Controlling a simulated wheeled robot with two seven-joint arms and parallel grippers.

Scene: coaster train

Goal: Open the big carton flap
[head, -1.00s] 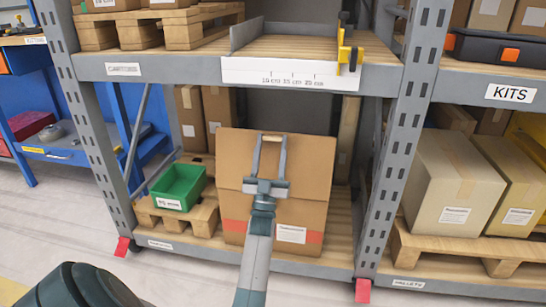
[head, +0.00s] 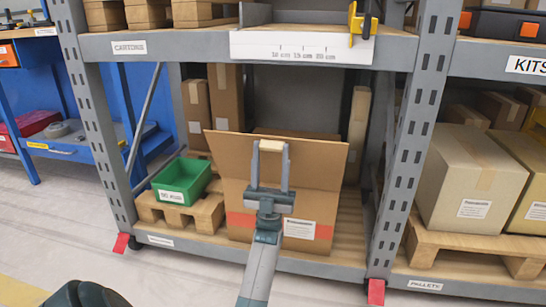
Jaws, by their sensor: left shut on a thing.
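The big carton (head: 250,215) stands on the lower shelf, brown with an orange-red band and a white label on its front. Its big flap (head: 225,155) stands out from the front top edge as a wide panel, its far edge wider than the carton front. Part of the carton's back top edge shows behind it. My left gripper (head: 271,147) is in front of the flap, shut on a small pale tab at the flap's upper edge. The gripper hides the middle of the flap and part of the carton front. My right gripper is not in view.
A green bin (head: 181,182) sits on a small pallet (head: 180,215) left of the carton. Rack uposts (head: 98,130) and (head: 405,170) stand on both sides. A shelf beam with a white ruler strip (head: 300,46) runs above. Tan cartons (head: 470,180) stand at the right.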

